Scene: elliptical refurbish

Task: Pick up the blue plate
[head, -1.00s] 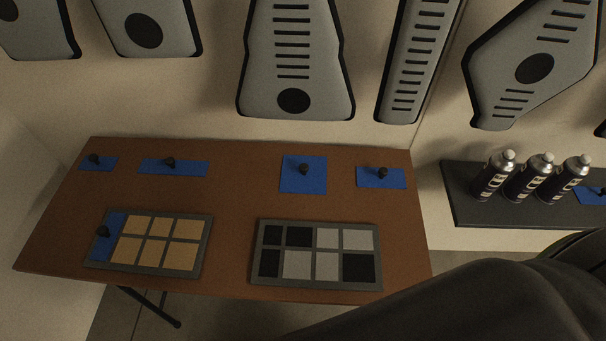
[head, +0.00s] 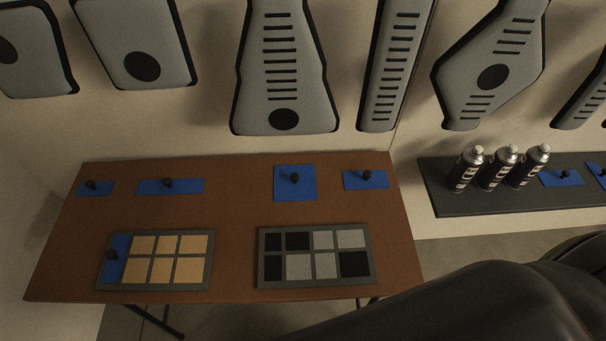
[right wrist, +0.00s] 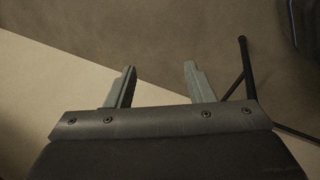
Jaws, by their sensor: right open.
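Several blue plates with black knobs are in the head view. Along the back of the brown table (head: 220,215) lie a small one (head: 80,190), a long one (head: 192,187), a square one (head: 295,188) and a short one (head: 352,183). Another blue plate (head: 122,246) lies at the left end of the tray with tan squares (head: 155,288). A further blue plate (head: 562,179) lies on the dark shelf at right. I cannot tell which one is meant. My right gripper (right wrist: 160,82) is open and empty, above floor and wall in the right wrist view. My left gripper is out of view.
A grey tray with black and light squares (head: 318,280) lies at the table's front. Three spray cans (head: 497,168) stand on the dark shelf (head: 460,205). Grey panels (head: 278,75) hang on the wall. A thin black table leg (right wrist: 243,65) is near my right gripper. The table's middle is clear.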

